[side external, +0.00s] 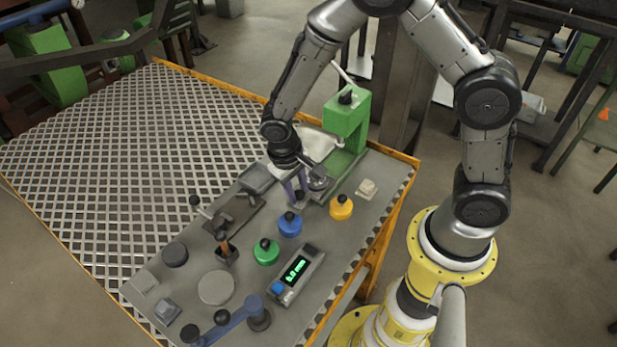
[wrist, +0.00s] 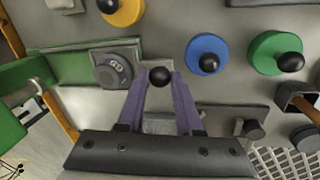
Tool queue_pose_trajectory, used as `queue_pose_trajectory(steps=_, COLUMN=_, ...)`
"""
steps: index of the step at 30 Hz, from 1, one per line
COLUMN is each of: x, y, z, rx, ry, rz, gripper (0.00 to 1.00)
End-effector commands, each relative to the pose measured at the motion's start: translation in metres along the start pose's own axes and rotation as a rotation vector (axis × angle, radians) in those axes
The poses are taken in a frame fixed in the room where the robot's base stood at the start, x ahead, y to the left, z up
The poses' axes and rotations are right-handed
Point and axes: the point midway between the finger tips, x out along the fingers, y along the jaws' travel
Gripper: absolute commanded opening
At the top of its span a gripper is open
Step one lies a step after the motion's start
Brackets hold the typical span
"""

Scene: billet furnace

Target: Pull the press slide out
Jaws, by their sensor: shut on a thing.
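The green press (side external: 347,118) stands at the back right of the bench, with its base running towards the front. It also shows at the left edge of the wrist view (wrist: 30,85). A grey round piece marked 50 (wrist: 115,70) sits at the press base, just left of my fingers in the wrist view. My gripper (side external: 297,194) points down at the near end of the press base. Its purple fingers (wrist: 160,85) are shut on a black ball knob (wrist: 160,76), apparently the slide's handle. The slide's plate is largely hidden by the gripper in the side view.
Blue (side external: 290,225), yellow (side external: 341,208) and green (side external: 266,252) knobbed discs stand close by on the bench. A digital readout (side external: 298,272), a grey disc (side external: 216,287) and a blue bar (side external: 232,322) lie towards the front. A perforated table top (side external: 110,150) adjoins at left.

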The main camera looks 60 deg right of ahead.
Motion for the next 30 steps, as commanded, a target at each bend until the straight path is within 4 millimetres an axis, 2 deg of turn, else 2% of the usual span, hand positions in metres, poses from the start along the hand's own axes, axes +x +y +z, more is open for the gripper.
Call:
queue_pose_trajectory(steps=10, x=-0.003, y=-0.007, z=0.0, rx=0.002, ry=0.006, rz=-0.009, gripper=0.0)
queue_pose_trajectory(steps=11, x=-0.003, y=-0.007, z=0.0, rx=0.003, ry=0.007, rz=-0.009, gripper=0.4)
queue_pose_trajectory(steps=15, x=-0.002, y=-0.006, z=0.0, rx=0.003, ry=0.006, rz=-0.008, gripper=0.64)
queue_pose_trajectory(steps=25, x=-0.003, y=-0.004, z=0.0, rx=0.002, ry=0.003, rz=-0.004, gripper=0.64)
queue_pose_trajectory(steps=30, x=-0.021, y=-0.004, z=-0.001, rx=0.002, ry=0.006, rz=-0.004, gripper=0.64)
